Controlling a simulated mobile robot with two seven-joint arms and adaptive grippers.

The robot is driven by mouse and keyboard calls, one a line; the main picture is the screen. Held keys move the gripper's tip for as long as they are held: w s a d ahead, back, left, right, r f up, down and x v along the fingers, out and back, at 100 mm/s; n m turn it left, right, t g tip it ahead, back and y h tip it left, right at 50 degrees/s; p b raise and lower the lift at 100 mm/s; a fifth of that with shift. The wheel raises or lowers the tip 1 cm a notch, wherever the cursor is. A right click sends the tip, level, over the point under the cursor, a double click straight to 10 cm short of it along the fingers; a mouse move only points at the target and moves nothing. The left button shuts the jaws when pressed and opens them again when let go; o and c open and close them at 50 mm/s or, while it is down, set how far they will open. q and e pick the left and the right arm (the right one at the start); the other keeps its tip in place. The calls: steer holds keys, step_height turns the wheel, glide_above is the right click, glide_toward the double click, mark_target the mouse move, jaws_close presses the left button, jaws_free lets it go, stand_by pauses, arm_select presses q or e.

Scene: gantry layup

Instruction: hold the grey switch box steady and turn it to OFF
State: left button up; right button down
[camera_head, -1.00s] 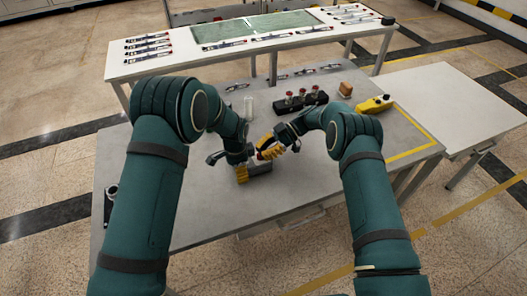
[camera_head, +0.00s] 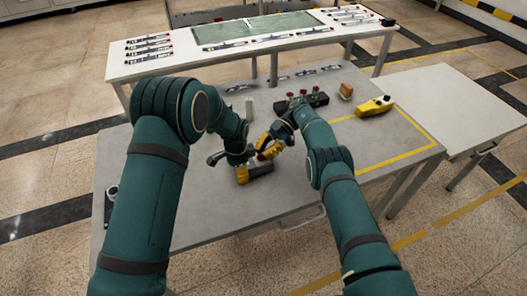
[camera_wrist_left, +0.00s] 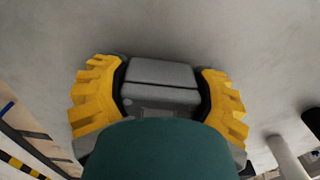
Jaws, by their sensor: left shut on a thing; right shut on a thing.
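The grey switch box (camera_head: 260,169) sits on the grey workbench in front of me, small in the head view. My left gripper (camera_head: 243,173) is shut on the box. In the left wrist view, its yellow finger pads (camera_wrist_left: 160,98) lie on both sides of the grey box body (camera_wrist_left: 162,75). My right gripper (camera_head: 268,150), also with yellow fingers, is shut at the box's upper right side, where the switch handle is. The fingers hide the handle, so I cannot read its position.
A black block with red knobs (camera_head: 301,102), a brown block (camera_head: 346,90) and a yellow tool (camera_head: 374,106) lie at the back right of the workbench (camera_head: 215,210).

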steer(key=shift+s+f, duration=0.15)
steer(key=shift+f, duration=0.05)
steer(key=c, duration=1)
jaws_free()
steer(key=shift+c, duration=0.2)
steer(key=shift+r, duration=0.2)
steer(key=shift+r, duration=0.5)
step_height(320, 180, up, 9)
steer(key=shift+f, duration=0.1)
